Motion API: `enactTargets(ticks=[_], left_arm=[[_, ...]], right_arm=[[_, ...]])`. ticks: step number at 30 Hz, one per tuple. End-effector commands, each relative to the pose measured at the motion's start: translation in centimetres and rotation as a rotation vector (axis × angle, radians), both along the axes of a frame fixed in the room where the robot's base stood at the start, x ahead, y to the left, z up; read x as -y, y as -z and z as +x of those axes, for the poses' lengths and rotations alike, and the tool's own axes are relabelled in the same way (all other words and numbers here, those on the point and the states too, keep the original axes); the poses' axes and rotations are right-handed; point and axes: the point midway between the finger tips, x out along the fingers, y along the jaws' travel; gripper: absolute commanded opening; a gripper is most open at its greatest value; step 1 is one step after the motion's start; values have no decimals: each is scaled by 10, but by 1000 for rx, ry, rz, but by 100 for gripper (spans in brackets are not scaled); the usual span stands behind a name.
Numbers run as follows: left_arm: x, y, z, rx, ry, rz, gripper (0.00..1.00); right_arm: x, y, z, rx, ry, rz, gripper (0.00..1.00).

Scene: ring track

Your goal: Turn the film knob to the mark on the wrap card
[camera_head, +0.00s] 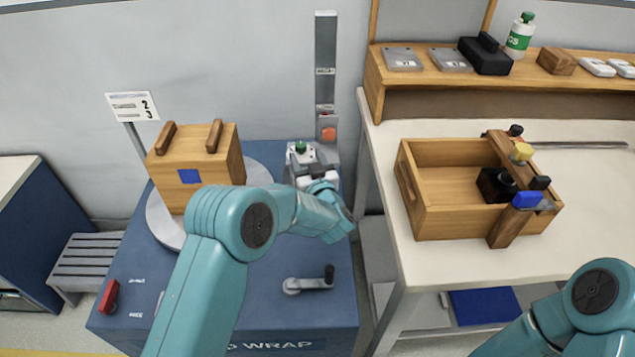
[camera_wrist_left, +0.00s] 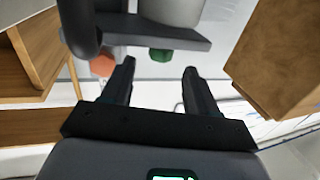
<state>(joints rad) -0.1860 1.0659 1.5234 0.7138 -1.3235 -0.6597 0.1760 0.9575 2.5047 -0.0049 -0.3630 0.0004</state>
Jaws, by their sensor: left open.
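A small green knob (camera_head: 300,147) sits on a pale unit at the foot of the upright mast; it also shows in the left wrist view (camera_wrist_left: 161,55). I take it for the film knob, though its marks are too small to read. The wrap card (camera_head: 132,106) stands on a post at the left, with the figures 2 and 3 visible. My left gripper (camera_head: 315,172) is at the pale unit, just in front of the knob. In the left wrist view its fingers (camera_wrist_left: 160,70) are apart with nothing between them, the knob just beyond. My right gripper is out of view.
A wooden box (camera_head: 195,170) with a blue patch stands on the round turntable (camera_head: 165,226). An orange knob (camera_head: 328,134) is on the mast (camera_head: 326,60). A crank (camera_head: 308,284) and red lever (camera_head: 108,297) are on the blue base. A wooden tote (camera_head: 440,228) occupies the right bench.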

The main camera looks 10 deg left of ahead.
Motion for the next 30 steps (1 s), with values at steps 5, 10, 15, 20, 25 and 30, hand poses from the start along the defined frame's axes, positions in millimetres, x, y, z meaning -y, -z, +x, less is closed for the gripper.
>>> enactTargets(ticks=[5, 10, 15, 20, 25, 30], left_arm=[[27, 0, -42, -1, 6, 2, 59], [47, 0, -76, 1, 4, 1, 59], [58, 0, -95, 1, 2, 0, 59], [61, -1, -101, 2, 0, 1, 59], [61, -1, -101, 2, 0, 0, 59], [61, -1, -101, 1, 0, 0, 59]], right_arm=[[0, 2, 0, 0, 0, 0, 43], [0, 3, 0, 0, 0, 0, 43], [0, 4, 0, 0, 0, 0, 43], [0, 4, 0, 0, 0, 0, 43], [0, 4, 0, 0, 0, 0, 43], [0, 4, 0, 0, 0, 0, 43]])
